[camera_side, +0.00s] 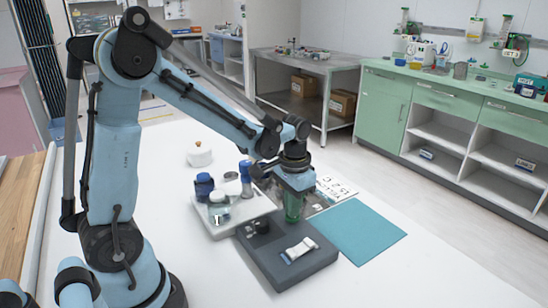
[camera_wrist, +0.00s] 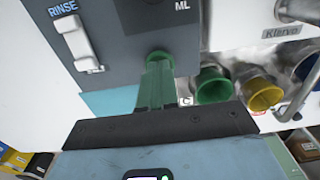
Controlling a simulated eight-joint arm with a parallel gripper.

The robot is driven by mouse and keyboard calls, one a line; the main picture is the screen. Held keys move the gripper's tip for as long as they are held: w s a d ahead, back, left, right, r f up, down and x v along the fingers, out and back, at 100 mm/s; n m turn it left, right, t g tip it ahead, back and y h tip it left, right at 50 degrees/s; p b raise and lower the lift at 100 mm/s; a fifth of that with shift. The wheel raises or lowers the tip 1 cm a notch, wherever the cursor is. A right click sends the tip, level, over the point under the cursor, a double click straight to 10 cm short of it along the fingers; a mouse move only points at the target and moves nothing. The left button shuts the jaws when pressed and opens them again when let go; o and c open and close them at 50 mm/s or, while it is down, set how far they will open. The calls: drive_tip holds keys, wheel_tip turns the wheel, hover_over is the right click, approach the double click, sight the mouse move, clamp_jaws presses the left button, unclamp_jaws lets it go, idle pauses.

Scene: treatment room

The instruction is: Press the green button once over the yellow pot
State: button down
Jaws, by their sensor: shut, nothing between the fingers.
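In the wrist view, my gripper (camera_wrist: 158,66) has its green fingers together and empty. A round green shape (camera_wrist: 160,55), seemingly the green button, shows at the fingertips on a dark grey box (camera_wrist: 130,40). The fingers cover most of it; I cannot tell whether they touch it. A yellow pot (camera_wrist: 262,96) lies to the right of the fingers, beside a green pot (camera_wrist: 213,84). In the side view, my gripper (camera_side: 292,221) points down at the far edge of the dark grey box (camera_side: 275,262). I cannot make out the yellow pot there.
The box carries a white rocker switch (camera_wrist: 77,42) marked RINSE. A pale tray (camera_side: 218,232) with several bottles stands left of my gripper. A teal mat (camera_side: 365,232) lies to the right, with a printed card (camera_side: 336,189) behind it. The table front is clear.

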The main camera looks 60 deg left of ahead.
drive_tip(key=shift+f, duration=0.2)
drive_tip(key=shift+r, duration=1.4)
drive_tip(key=shift+r, duration=3)
